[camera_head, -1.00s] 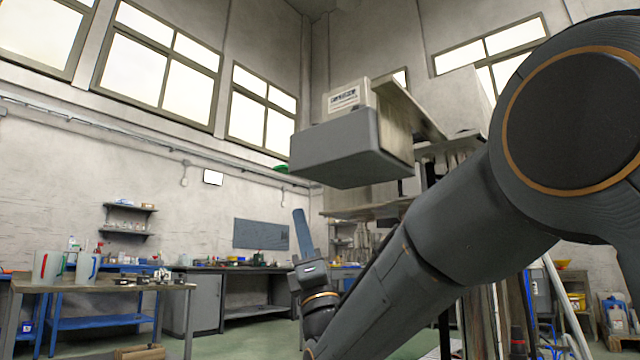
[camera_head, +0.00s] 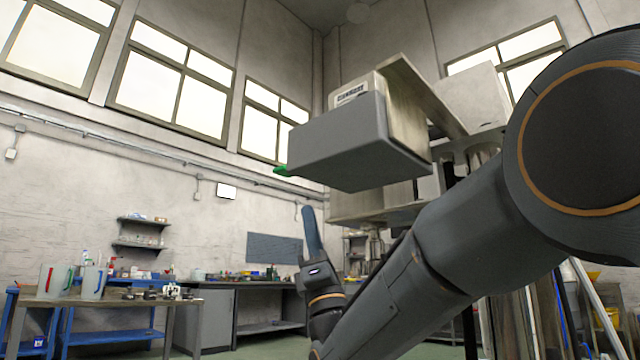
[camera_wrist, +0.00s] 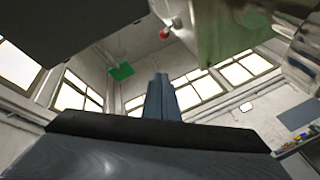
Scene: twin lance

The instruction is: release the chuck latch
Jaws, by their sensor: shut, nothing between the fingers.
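My gripper (camera_head: 312,230) points up, with its blue-grey fingers together and nothing between them. In the wrist view its closed fingers (camera_wrist: 160,98) stand in the middle, apart from everything around them. A large machine with a grey box-shaped head (camera_head: 345,150) hangs above and to the right of the gripper. I cannot make out the chuck latch for certain. A green piece (camera_head: 284,171) shows at the left edge of the grey head; a green piece (camera_wrist: 121,71) also shows left of the fingertips in the wrist view. A small red-and-white part (camera_wrist: 170,30) shows above the fingertips.
Shiny metal parts (camera_wrist: 302,55) fill the wrist view's upper right, and a dark surface (camera_wrist: 70,25) covers its upper left. A wooden table (camera_head: 60,299) with jugs stands at left. A workbench (camera_head: 235,285) stands behind. Open air lies left of my gripper.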

